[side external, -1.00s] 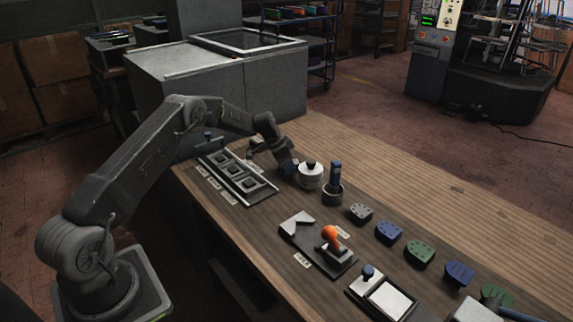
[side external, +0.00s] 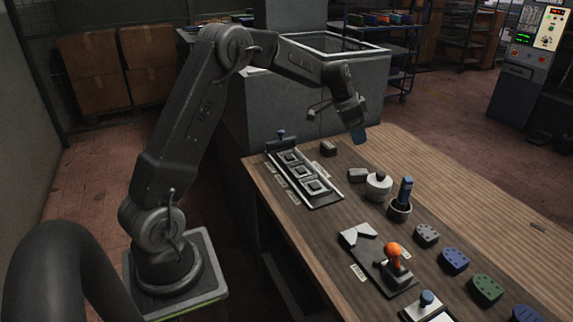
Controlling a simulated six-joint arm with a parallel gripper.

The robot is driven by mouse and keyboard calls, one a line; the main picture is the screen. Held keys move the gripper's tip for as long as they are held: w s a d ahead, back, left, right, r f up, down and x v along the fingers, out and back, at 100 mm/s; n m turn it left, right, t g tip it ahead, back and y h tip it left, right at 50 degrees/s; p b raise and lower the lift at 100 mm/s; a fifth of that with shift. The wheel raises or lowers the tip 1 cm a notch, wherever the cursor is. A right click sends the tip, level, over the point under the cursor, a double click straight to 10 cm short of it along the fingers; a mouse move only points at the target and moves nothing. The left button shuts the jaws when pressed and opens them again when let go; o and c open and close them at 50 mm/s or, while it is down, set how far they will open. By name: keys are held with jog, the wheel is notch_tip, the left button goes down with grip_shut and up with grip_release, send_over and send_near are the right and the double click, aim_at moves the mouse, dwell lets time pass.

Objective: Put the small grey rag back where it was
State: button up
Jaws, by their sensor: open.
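A small grey piece (side external: 358,175) lies on the wooden bench just left of a white pot; it may be the rag, but it is too small to be sure. Another small grey-brown block (side external: 328,148) lies further back, right of the far end of the tray with square frames. My gripper (side external: 359,135) is raised above the bench, behind the white pot and apart from both pieces. It points down, and its jaws are open. I see nothing held in it, though the fingers are small and dark here.
The framed tray (side external: 305,181) lies along the bench's left edge. The white pot (side external: 378,188), a cup with a blue-handled tool (side external: 401,205) and an orange-knobbed fixture (side external: 395,262) stand nearer. Several heel-shaped pieces line the right.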

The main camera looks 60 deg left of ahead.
jog(key=s+d+r+n, duration=0.2)
jog(key=s+d+r, duration=1)
jog(key=s+d, duration=0.3)
jog(key=s+d+f+n, duration=0.1)
jog(key=s+d, duration=0.1)
jog(key=s, duration=0.7)
jog(key=s+d+f+t+y, duration=0.1)
jog(key=s+d+f, duration=0.1)
jog(key=s, duration=0.7)
jog(key=shift+s+d+n, duration=0.3)
jog(key=shift+d+n, duration=0.1)
jog(key=shift+d, duration=0.1)
